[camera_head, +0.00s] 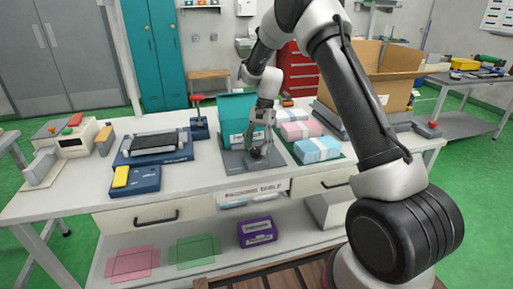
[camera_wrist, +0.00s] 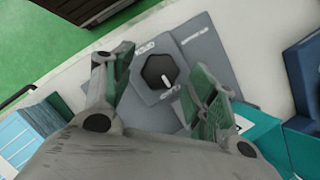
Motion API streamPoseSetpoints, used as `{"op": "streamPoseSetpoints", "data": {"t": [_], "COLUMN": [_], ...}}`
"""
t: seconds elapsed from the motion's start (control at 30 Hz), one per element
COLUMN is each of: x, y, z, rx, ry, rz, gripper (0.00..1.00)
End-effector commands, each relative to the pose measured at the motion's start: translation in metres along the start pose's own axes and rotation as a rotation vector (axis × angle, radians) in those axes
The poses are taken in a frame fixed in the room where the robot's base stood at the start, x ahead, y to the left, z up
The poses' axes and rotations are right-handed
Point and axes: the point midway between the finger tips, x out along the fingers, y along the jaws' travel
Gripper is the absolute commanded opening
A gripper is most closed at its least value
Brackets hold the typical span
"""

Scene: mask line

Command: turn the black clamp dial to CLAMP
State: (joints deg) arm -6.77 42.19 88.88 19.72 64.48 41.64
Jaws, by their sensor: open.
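The black clamp dial (camera_wrist: 158,71) is a faceted knob on a grey plate (camera_wrist: 190,58). In the wrist view its white mark points down and slightly right in the picture, towards a small white label (camera_wrist: 170,92). Another label (camera_wrist: 143,45) is above the dial; their words are too blurred to read surely. My gripper (camera_wrist: 160,72) is open, with one green-padded finger on each side of the dial and visible gaps between. Whether the fingertips are down at dial height is unclear. In the head view my gripper (camera_head: 261,141) points down over the dial (camera_head: 256,153), which it partly hides.
A teal box (camera_head: 236,109) stands just behind the plate. Pink packs (camera_head: 301,131) and blue packs (camera_head: 317,149) lie to the right, near a cardboard box (camera_head: 372,75). A blue tray fixture (camera_head: 153,147) and a blue block with a yellow part (camera_head: 136,181) are left.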

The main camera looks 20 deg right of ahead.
Motion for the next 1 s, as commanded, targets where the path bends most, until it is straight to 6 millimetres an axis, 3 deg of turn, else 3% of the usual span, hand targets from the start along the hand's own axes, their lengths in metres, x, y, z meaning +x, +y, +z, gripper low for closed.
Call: {"op": "streamPoseSetpoints", "data": {"t": [0.5, 0.7, 1.0], "x": [-0.1, -0.113, -0.113], "y": [-0.001, 0.0, 0.0], "z": [0.0, 0.0, 0.0], "rx": [0.0, 0.001, -0.007], "ry": [0.001, -0.001, -0.001], "rz": [-0.001, 0.0, 0.001], "gripper": [0.58, 0.58, 0.58]}}
